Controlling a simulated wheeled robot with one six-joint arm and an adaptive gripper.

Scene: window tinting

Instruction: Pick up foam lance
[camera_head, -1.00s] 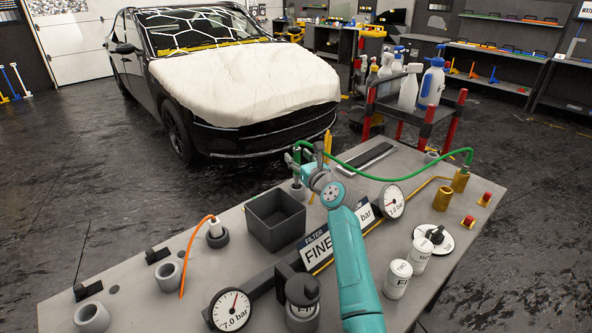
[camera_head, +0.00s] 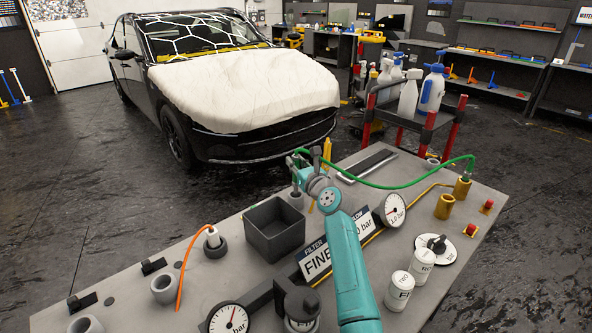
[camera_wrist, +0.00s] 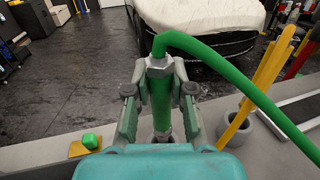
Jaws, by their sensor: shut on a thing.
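The foam lance (camera_wrist: 160,92) is a green, upright tool with a silver nut at its top and a bent green hose. In the wrist view my gripper (camera_wrist: 160,105) is shut around its body, with one finger on each side. In the head view my gripper (camera_head: 299,178) is at the bench's far edge, over a grey round holder (camera_head: 295,199). The green hose (camera_head: 400,184) runs right to a brass fitting (camera_head: 462,187). The lance's lower end is hidden behind my wrist, so I cannot tell whether it is clear of the holder.
A dark open bin (camera_head: 273,243) stands left of my arm on the grey bench (camera_head: 140,300). An orange-hosed white tool (camera_head: 212,237) stands in a holder farther left. A grey cup with yellow tools (camera_wrist: 238,128) is right of the lance. A covered car (camera_head: 240,85) stands behind.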

